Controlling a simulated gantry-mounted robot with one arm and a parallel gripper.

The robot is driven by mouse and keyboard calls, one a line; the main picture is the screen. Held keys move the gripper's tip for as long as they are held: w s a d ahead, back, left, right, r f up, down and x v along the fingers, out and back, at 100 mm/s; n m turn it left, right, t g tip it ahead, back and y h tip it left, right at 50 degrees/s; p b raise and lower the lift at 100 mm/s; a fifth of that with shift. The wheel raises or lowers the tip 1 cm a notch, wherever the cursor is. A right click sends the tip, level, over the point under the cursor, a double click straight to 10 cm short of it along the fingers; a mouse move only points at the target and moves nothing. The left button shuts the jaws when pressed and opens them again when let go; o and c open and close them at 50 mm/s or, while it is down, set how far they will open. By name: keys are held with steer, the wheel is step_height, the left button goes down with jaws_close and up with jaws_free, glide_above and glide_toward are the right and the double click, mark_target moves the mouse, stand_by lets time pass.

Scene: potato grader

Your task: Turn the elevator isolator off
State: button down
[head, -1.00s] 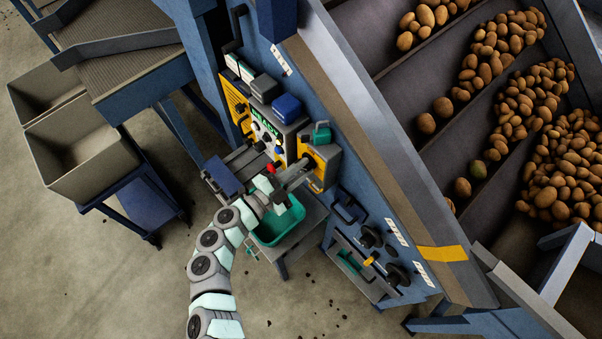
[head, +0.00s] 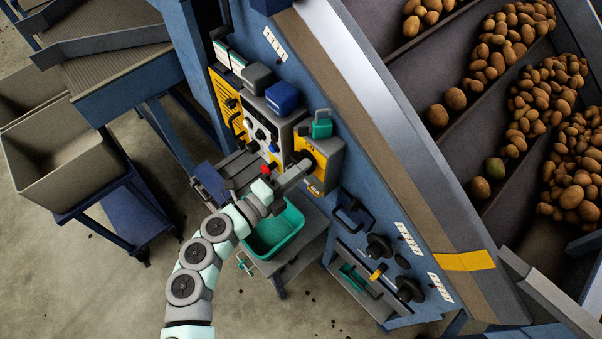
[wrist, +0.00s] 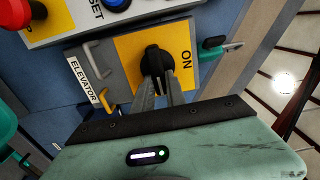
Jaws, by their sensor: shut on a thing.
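The elevator isolator is a grey box with a yellow plate (wrist: 183,62) and a black rotary knob (wrist: 152,60). "ON" is printed to the right of the knob, and an "ELEVATOR" label (wrist: 84,80) is on the left side. My gripper (wrist: 158,86) is shut on the knob, one finger on each side. The knob's lower part is hidden by the fingers, and I see no "OFF" mark. In the head view the yellow isolator (head: 326,160) is on the blue machine frame, with my gripper (head: 301,168) against its front.
Left of the isolator is a control panel (head: 262,130) with a red button (head: 265,168) and a blue button (wrist: 118,3). A green tub (head: 272,235) stands below my arm. A teal padlock-like piece (head: 321,126) sits at the isolator's top. Open floor lies at lower left.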

steer(key=shift+a, duration=0.1)
stand_by(0.3)
steer(key=c, duration=1.4)
jaws_free()
steer(key=shift+o, duration=0.2)
steer(key=v, duration=1)
steer(key=shift+s+a, duration=0.25)
